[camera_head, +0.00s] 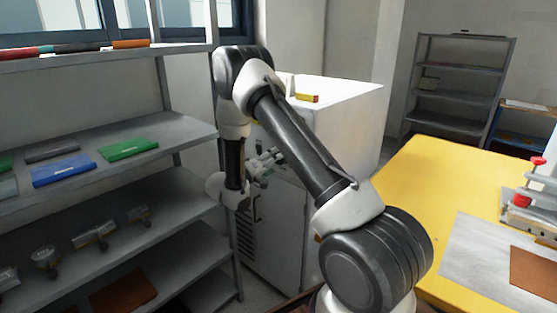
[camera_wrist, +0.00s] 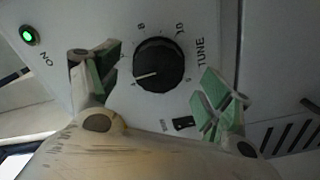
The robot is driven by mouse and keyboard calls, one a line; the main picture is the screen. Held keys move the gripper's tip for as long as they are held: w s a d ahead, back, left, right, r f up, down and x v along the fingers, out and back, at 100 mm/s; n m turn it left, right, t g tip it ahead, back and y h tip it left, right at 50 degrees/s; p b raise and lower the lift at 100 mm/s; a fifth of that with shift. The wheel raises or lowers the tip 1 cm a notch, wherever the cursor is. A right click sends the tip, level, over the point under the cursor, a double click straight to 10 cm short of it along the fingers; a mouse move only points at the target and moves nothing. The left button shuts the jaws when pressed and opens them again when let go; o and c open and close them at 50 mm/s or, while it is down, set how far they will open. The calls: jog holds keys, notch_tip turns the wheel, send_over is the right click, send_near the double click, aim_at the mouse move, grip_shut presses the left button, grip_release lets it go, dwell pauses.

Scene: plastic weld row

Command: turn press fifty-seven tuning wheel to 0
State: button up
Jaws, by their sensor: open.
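The tuning wheel (camera_wrist: 158,65) is a round black knob on the white press panel in the wrist view. Its white pointer line points left and slightly down, near a small mark that may read 4. Figures 8 and 10 show above it and the word TUNE at its right. My gripper (camera_wrist: 160,69) is open, with one green-padded finger at each side of the knob and gaps visible. In the head view my gripper (camera_head: 266,163) is at the front of the white press cabinet (camera_head: 345,120); the wheel is hidden there.
A lit green lamp (camera_wrist: 29,35) marked ON and a small black switch (camera_wrist: 184,123) are on the panel. A grey shelf (camera_head: 190,133) with coloured folders and metal parts stands left of my arm. A yellow table (camera_head: 425,180) is at the right.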

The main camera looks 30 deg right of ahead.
jog(key=shift+x, duration=1.75)
jog(key=c, duration=1)
